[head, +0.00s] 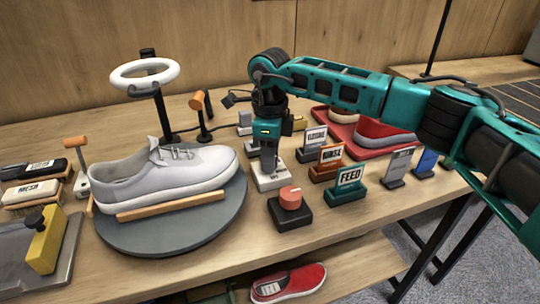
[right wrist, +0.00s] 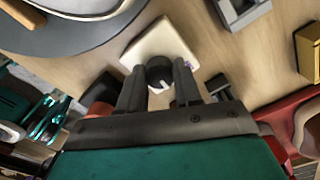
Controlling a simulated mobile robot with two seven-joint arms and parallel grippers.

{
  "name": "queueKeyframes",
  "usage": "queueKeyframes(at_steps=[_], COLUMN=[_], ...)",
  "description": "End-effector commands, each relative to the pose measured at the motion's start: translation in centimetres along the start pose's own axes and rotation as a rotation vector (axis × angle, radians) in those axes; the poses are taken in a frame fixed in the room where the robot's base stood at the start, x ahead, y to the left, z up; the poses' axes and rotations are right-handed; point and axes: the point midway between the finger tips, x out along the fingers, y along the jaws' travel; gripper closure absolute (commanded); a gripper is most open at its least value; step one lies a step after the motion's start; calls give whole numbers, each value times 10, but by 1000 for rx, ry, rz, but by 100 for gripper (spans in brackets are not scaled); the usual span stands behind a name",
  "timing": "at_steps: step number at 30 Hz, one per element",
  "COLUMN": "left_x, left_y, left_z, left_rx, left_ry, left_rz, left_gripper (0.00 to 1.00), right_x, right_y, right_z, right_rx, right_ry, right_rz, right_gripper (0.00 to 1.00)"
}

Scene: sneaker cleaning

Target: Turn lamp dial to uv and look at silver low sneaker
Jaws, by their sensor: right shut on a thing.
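The silver low sneaker (head: 165,178) rests on a round grey turntable (head: 180,239), with a wooden strip along its near side. The white ring lamp (head: 145,74) stands on a dark post behind it and faces down. The lamp dial is a dark round knob (right wrist: 160,72) on a pale square base (right wrist: 176,42), whose base also shows in the head view (head: 270,182). My right gripper (head: 267,163) points down over the base and its fingers (right wrist: 160,88) are shut on the knob. The knob has a white mark; its setting cannot be read. My left gripper is out of view.
A red knob on a black box (head: 291,211) stands just in front of the dial. Several small signs, among them a green FEED sign (head: 348,190), stand to the right. A red tray (head: 345,135) lies behind them. Brushes (head: 40,185) lie at the left.

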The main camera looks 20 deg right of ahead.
Motion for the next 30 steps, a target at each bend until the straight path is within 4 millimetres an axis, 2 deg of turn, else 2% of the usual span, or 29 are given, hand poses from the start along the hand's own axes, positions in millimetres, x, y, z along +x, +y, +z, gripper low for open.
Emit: queueKeyframes(at_steps=[15, 30], left_x=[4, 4], left_y=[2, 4], left_z=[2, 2], left_rx=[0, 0], left_ry=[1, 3], left_rz=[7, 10], left_gripper=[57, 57], right_x=[0, -1], right_y=[0, 0], right_z=[0, 0], right_rx=[-426, -579], right_ry=[-1, -2], right_rz=[-1, -2], right_gripper=[97, 97])
